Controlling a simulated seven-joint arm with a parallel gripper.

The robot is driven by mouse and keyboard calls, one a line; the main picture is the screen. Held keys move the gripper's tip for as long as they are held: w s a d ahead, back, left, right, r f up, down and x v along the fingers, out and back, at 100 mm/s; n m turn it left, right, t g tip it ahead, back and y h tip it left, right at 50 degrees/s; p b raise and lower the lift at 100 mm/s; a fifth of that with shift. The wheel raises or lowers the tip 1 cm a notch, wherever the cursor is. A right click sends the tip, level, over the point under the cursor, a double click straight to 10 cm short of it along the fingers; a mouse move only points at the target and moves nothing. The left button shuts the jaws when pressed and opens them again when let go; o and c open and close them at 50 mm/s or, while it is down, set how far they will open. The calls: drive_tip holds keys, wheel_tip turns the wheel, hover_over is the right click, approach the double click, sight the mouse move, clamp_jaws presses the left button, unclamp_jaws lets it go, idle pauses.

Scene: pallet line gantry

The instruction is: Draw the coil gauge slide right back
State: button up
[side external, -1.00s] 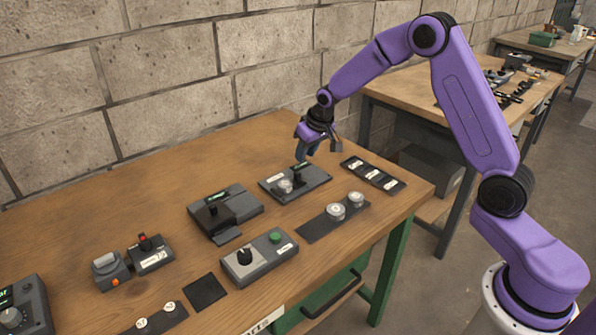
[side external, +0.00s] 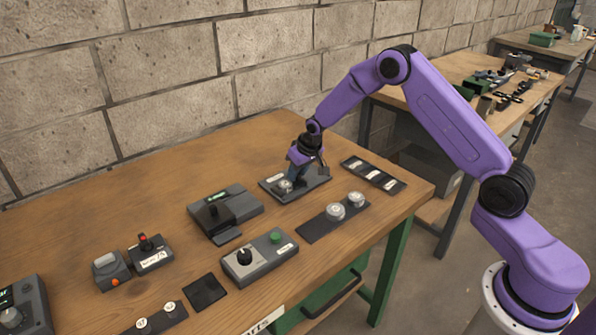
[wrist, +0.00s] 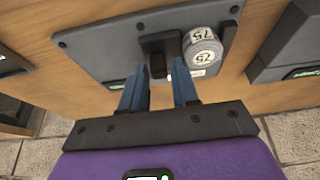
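The coil gauge appears to be the flat dark grey plate (side external: 318,184) under my gripper; its name cannot be read. In the wrist view the plate (wrist: 100,45) carries a black slide knob (wrist: 158,43) with a round silver weight marked 75 (wrist: 203,48) beside it. The weight (side external: 284,186) also shows in the side view. My gripper (side external: 297,178) is low over the plate, pointing down. In the wrist view its blue fingers (wrist: 158,78) are apart, one toward each side of the knob. Contact with the knob cannot be told. The fingers hide the knob in the side view.
A similar device with a black knob (side external: 225,212) stands to the left. A dark strip with silver weights (side external: 320,222) lies in front, and a black tray (side external: 373,174) lies to the right. A control box with a green button (side external: 260,257) is nearer the front edge.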

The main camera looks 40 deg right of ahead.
sight(309, 178)
clamp_jaws()
drive_tip(key=shift+d, duration=2.25)
unclamp_jaws()
drive_tip(key=shift+a, duration=0.1)
drive_tip(key=shift+r, duration=0.15)
drive_tip(key=v, duration=1.7)
drive_tip(key=shift+s+r, duration=0.1)
